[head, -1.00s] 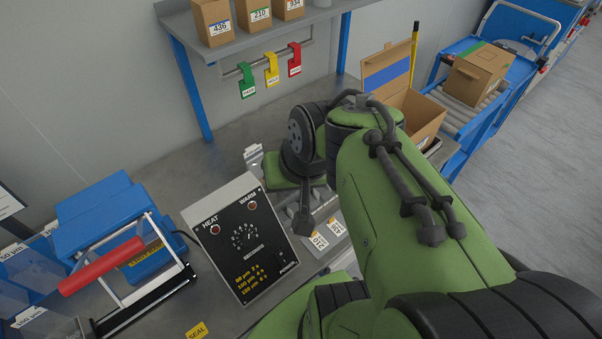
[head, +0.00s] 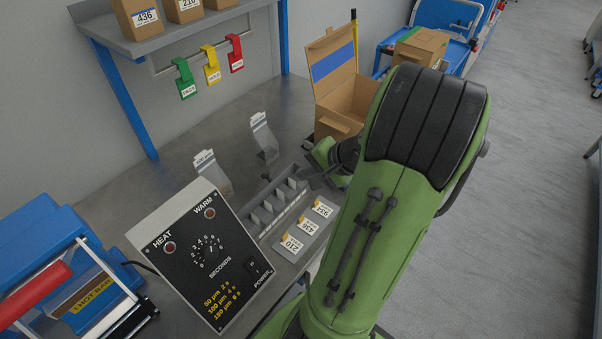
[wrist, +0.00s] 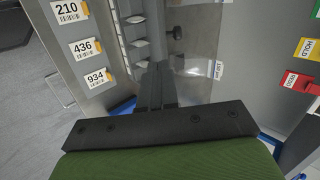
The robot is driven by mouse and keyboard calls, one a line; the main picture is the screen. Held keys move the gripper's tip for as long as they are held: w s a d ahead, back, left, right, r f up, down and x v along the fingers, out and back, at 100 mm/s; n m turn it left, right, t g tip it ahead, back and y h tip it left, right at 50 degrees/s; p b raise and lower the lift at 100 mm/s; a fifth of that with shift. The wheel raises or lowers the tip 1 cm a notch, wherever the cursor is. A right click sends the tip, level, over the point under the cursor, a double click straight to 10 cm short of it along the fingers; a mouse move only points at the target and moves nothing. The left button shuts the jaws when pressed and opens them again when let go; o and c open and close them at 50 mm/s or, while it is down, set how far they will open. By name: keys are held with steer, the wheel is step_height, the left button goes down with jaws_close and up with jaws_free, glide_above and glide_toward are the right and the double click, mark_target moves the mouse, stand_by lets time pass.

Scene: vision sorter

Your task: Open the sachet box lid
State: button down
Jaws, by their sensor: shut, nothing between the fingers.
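The grey sachet box (head: 252,222) is a long tray with several compartments, on the grey bench behind the number cards. Its compartments show in the wrist view (wrist: 113,40) and look uncovered. A clear panel, seemingly the lid (wrist: 200,42), with a dark knob (wrist: 177,32) lies on the far side of the compartments and looks swung back; its exact tilt is hard to tell. The knob also shows in the head view (head: 265,178). My gripper (wrist: 157,68) is shut and empty, near the right end of the box in the head view (head: 318,178).
Number cards (head: 308,226) lie in front of the box. A heat control panel (head: 205,255) stands left and a blue sealer (head: 50,250) beyond it. Clear bags (head: 263,135) stand behind. An open cardboard carton (head: 345,105) is close behind my gripper. Coloured tags (head: 211,65) hang from a rail.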

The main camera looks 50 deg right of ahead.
mark_target(268, 174)
steer(key=b+x, duration=0.1)
steer(key=x, duration=0.2)
steer(key=w+r+b+x, duration=0.1)
steer(key=x, duration=0.5)
steer(key=shift+w+a+b, duration=0.1)
steer(key=shift+w+b, duration=0.25)
steer(key=shift+b, duration=0.05)
steer(key=shift+w, duration=0.3)
steer(key=shift+r, duration=0.1)
steer(key=shift+w+a+r+p, duration=0.1)
steer(key=shift+w+r+p, duration=0.1)
steer(key=shift+p, duration=0.5)
steer(key=shift+w+g, duration=0.1)
steer(key=shift+g, duration=0.2)
steer(key=shift+w+r+g+p, duration=0.3)
steer(key=shift+w+g+p, duration=0.5)
steer(key=shift+p, duration=1.25)
